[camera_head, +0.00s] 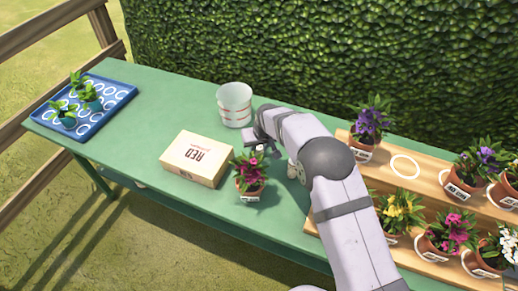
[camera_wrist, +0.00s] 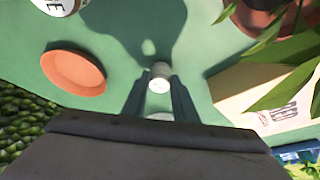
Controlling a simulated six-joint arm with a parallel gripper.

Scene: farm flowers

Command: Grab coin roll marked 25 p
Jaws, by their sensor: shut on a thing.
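A small pale cylinder, like a coin roll (camera_wrist: 160,76), stands between the dark fingers of my gripper (camera_wrist: 158,98) in the wrist view. The fingers are shut on it, and its end faces the camera. I cannot read any 25 p mark on it. In the head view my gripper (camera_head: 263,134) is low over the green table, behind the flower pot and right of the box. The roll cannot be made out there. A white round thing with dark letters (camera_wrist: 60,4) is cut off at the wrist view's top edge.
A terracotta saucer (camera_wrist: 72,73) lies left in the wrist view. A wooden shelf (camera_head: 385,150) with potted flowers is right; a blue tray (camera_head: 115,90) is far left.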

